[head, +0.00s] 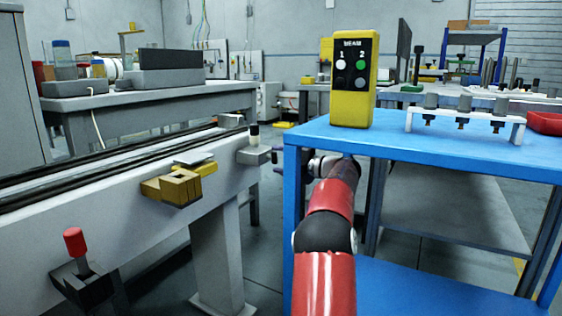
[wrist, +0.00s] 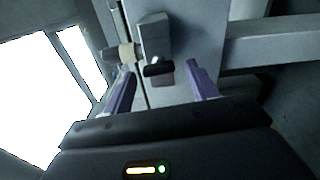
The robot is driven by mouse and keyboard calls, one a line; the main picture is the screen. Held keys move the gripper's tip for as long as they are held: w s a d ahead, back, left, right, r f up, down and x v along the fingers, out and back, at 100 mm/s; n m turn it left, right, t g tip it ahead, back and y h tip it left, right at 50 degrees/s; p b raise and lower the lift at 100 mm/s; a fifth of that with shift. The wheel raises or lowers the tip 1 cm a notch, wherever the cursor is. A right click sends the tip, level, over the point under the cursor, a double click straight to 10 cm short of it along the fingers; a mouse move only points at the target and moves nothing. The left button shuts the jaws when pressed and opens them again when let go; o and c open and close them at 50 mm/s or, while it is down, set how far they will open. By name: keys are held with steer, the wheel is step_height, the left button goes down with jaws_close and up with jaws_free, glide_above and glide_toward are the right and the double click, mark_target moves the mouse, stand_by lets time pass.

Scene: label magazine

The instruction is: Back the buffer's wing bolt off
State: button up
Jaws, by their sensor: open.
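The buffer shows in the wrist view as a grey block (wrist: 155,36) with a cream round piece (wrist: 127,53) at its left side. What looks like its wing bolt, a small black piece (wrist: 158,69), sticks out of the block towards me. My gripper (wrist: 160,72) is open, with one purple finger to either side of the black piece and visible gaps. I cannot tell how deep the piece reaches between the fingers. In the head view the buffer's grey block (head: 253,155) sits at the conveyor's near side, and my gripper beside it is mostly hidden behind my red arm.
The conveyor rail (head: 120,160) runs along the left, with a brass-coloured block (head: 178,187) and a red-knobbed lever (head: 76,242) on its side. The blue table (head: 450,145) stands close on the right, bearing a yellow BEAM box (head: 352,105) and a white rack (head: 467,119).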

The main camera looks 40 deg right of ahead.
steer(key=v, duration=0.7)
steer(key=shift+s, duration=0.35)
steer(key=shift+d, duration=0.1)
